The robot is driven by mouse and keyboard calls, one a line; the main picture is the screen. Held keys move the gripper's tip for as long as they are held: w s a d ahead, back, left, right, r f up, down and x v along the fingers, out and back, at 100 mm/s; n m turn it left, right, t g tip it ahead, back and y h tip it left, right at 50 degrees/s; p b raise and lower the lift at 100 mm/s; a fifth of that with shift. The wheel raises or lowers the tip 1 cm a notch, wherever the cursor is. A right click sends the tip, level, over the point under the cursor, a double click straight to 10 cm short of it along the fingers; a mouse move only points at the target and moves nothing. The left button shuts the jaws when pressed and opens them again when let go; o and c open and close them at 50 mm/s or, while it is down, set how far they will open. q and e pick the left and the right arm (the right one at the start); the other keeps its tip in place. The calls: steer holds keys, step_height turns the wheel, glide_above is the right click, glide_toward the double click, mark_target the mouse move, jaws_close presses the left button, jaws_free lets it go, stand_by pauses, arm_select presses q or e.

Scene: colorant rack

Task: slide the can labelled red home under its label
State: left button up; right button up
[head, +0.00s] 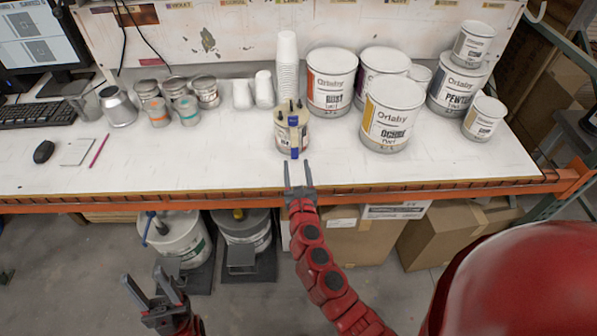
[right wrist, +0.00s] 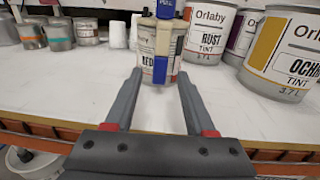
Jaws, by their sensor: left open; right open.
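The same gripper (right wrist: 158,95) shows in the right wrist view. My left gripper (head: 152,285) is open and empty, low in front of the table. No shelf label readable as red shows.
Large cans RUST (head: 331,88) and OCHRE (head: 385,125) stand right of the can, with other cans beyond. White cups (head: 288,60) stand behind it. Metal tins (head: 155,108) are at left. The white tabletop (head: 220,155) is clear left of the can.

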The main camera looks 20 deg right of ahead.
mark_target(295, 148)
steer(key=x, duration=0.7)
steer(key=shift+w+d+f+b, duration=0.1)
steer(key=shift+w+f+b, duration=0.05)
steer(key=shift+b, duration=0.15)
steer(key=shift+c, duration=0.3)
jaws_close()
stand_by(1.0)
steer(key=shift+r+p, duration=0.55)
steer(key=shift+r, duration=0.05)
steer(key=shift+w+r, duration=0.1)
steer(key=shift+r, duration=0.05)
